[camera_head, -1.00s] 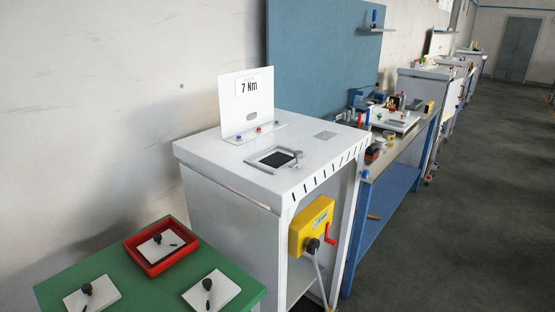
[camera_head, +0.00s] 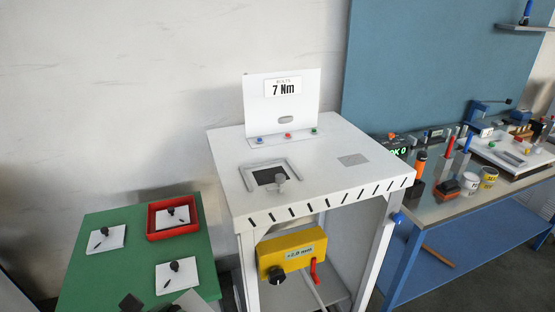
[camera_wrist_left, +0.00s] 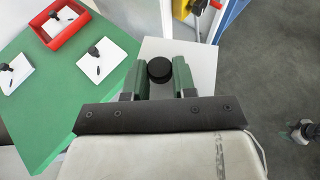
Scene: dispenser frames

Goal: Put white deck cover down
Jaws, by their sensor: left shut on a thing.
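My left gripper (camera_wrist_left: 158,76) is shut on the black knob (camera_wrist_left: 160,69) of a white deck cover (camera_wrist_left: 199,54), a flat rectangular plate. In the left wrist view the plate hangs level with the edge of the green table, over or just beside it; I cannot tell its height. In the head view only a pale corner (camera_head: 190,299) low at the left may be this cover. Similar white plates with black knobs lie on the green table: one at the left (camera_head: 106,239), one in front (camera_head: 177,275), one in a red tray (camera_head: 179,217). My right gripper is not in view.
The green table (camera_head: 95,275) has bare room between its plates. The red tray (camera_head: 152,223) sits at its back right. A white cabinet (camera_head: 225,147) stands to the right, with a framed dark opening (camera_head: 268,176), a "7 Nm" sign and a yellow box (camera_head: 285,255). A blue bench lies farther right.

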